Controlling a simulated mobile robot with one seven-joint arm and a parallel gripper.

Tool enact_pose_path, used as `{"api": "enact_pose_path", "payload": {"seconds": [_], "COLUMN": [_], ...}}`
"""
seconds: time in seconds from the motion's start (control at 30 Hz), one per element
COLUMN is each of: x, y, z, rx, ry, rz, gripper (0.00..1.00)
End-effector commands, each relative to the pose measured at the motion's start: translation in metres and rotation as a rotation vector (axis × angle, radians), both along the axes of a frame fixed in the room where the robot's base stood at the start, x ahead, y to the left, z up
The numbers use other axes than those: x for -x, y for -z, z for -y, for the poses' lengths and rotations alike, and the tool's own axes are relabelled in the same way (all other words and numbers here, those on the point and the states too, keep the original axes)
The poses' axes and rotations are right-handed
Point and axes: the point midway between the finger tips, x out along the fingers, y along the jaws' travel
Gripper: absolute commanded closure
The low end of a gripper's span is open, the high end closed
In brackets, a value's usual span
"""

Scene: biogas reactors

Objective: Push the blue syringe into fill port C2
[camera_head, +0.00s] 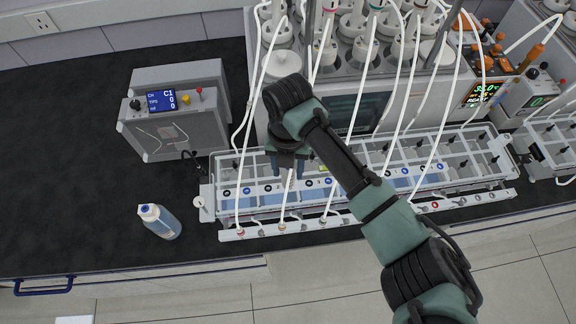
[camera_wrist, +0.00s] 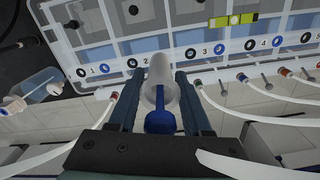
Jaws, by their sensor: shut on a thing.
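My gripper (camera_wrist: 155,88) is shut on the blue syringe (camera_wrist: 160,121), with one finger on each side of its clear barrel. The syringe's blue plunger faces the wrist camera, and its far end points at the row of round ports on the rack. In the wrist view, the barrel covers part of that row between port 1 (camera_wrist: 103,69) and port 3 (camera_wrist: 190,53), around where port C2 would be. I cannot tell whether the tip touches a port. In the head view, my gripper (camera_head: 287,160) is over the rack's left part; the syringe is mostly hidden there.
White tubes hang in front of and beside my arm. A control box (camera_head: 175,115) showing C1 stands behind left. A blue-capped bottle (camera_head: 160,222) stands front left. The black bench at left is otherwise clear.

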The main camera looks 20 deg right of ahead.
Motion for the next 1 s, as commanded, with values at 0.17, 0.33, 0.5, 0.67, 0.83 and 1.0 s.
{"api": "enact_pose_path", "payload": {"seconds": [0.17, 0.33, 0.5, 0.67, 0.83, 1.0], "x": [0.0003, 0.0003, 0.0002, 0.0001, 0.0002, -0.0009], "y": [0.0013, 0.0011, 0.001, 0.0009, 0.0008, -0.0075], "z": [-0.0003, -0.0003, -0.0002, -0.0002, -0.0001, 0.0001], "rx": [-0.001, -0.001, -0.001, -0.001, -0.001, -0.001], "ry": [0.0, 0.0, 0.0, 0.0, 0.0, -0.001], "rz": [-0.001, -0.001, -0.001, -0.001, -0.001, 0.003], "gripper": [1.0, 1.0, 0.31, 0.16, 0.16, 0.16]}}
